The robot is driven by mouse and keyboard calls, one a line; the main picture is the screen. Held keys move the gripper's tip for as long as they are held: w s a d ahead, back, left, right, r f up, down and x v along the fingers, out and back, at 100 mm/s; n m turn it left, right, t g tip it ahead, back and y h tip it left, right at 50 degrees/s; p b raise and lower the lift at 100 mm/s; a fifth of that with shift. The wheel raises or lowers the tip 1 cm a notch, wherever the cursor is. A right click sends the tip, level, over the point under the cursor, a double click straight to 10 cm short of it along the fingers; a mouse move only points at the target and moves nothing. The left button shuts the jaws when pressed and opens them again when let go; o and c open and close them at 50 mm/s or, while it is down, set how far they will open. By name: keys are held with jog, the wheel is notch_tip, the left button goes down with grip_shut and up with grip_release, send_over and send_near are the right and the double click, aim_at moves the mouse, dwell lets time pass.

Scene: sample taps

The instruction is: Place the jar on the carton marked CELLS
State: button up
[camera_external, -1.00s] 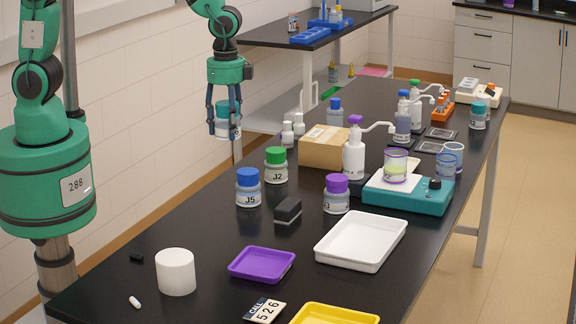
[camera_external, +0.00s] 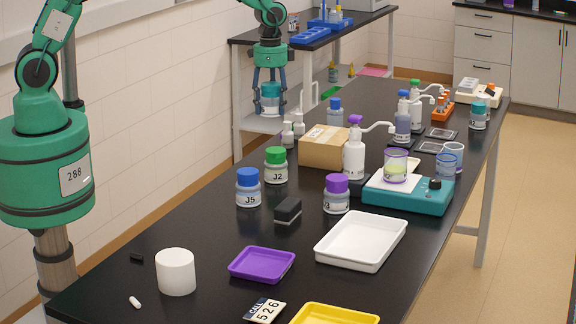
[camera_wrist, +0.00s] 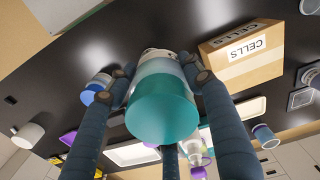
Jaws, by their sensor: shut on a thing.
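My gripper (camera_external: 270,85) is shut on a jar (camera_external: 270,103) with a teal lid and a pale label. In the wrist view the jar's teal lid (camera_wrist: 163,108) fills the middle between my fingers. The brown cardboard carton (camera_external: 322,150) stands on the bench behind the white pump bottle. Its CELLS label (camera_wrist: 243,47) reads in the wrist view. The carton's top looks clear of objects.
Jars J2 (camera_external: 276,170) and J5 (camera_external: 248,192) stand in front. A blue-capped bottle (camera_external: 335,114) stands behind.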

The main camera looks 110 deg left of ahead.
jog(key=shift+s+a+f, duration=0.1)
jog(key=shift+a+f, duration=0.1)
jog(key=shift+f, duration=0.65)
jog(key=shift+a+f, duration=0.15)
jog(key=shift+f, duration=0.7)
jog(key=shift+s+a+f, duration=0.1)
jog(key=shift+a+f, duration=0.1)
jog(key=shift+f, duration=0.65)
jog(key=shift+w, duration=0.1)
jog(key=p, duration=0.1)
send_over(321, 140)
jog(key=shift+w+d+f, duration=0.1)
jog(key=shift+d+f, duration=0.1)
jog(key=shift+f, duration=0.6)
jog(key=shift+f+p, duration=0.4)
jog(key=shift+f, duration=1.3)
jog(key=shift+f, duration=0.15)
